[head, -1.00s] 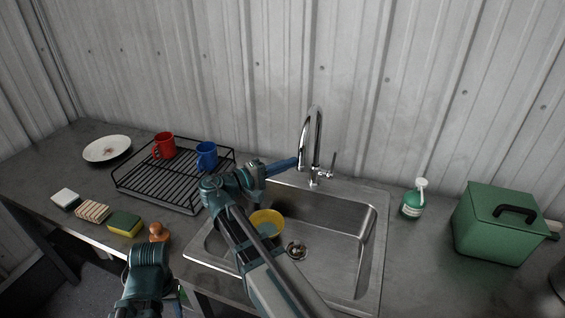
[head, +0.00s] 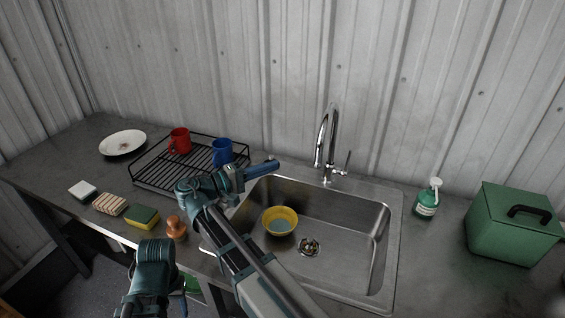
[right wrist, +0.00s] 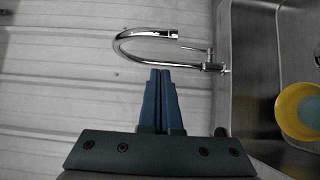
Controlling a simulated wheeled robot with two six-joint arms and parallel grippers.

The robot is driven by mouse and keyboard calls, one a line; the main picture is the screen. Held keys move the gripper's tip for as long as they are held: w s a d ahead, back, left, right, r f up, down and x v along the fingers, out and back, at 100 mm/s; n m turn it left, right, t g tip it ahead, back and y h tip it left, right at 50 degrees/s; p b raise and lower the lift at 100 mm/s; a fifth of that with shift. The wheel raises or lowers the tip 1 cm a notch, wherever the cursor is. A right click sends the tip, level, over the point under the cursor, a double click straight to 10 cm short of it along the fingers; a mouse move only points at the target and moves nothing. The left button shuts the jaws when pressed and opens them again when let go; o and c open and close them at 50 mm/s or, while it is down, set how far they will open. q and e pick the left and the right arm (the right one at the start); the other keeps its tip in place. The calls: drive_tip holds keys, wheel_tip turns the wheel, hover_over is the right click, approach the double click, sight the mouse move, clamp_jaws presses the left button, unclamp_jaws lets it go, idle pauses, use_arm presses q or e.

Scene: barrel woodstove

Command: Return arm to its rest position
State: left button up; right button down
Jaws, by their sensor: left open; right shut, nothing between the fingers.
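My right arm reaches up from the bottom middle of the head view, across the sink's left edge. Its gripper (head: 274,163) is shut and empty, above the counter between the dish rack and the faucet (head: 328,145). In the right wrist view the shut blue fingers (right wrist: 160,74) point toward the wall, with a gap to the faucet (right wrist: 150,45). My left arm is low at the bottom left of the head view, in front of the counter edge. Its gripper (head: 155,302) is open, pointing down and mostly hidden behind the arm.
The sink (head: 345,215) holds a yellow bowl (head: 280,221). A black dish rack (head: 180,172) carries a red mug (head: 180,141) and a blue mug (head: 222,151). Sponges and a brush (head: 176,228) line the front edge. A soap bottle (head: 428,198) and green box (head: 513,225) stand right.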

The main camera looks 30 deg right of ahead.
drive_tip(key=a, duration=0.2)
drive_tip(key=shift+s+a, duration=0.15)
drive_tip(key=shift+a, duration=0.15)
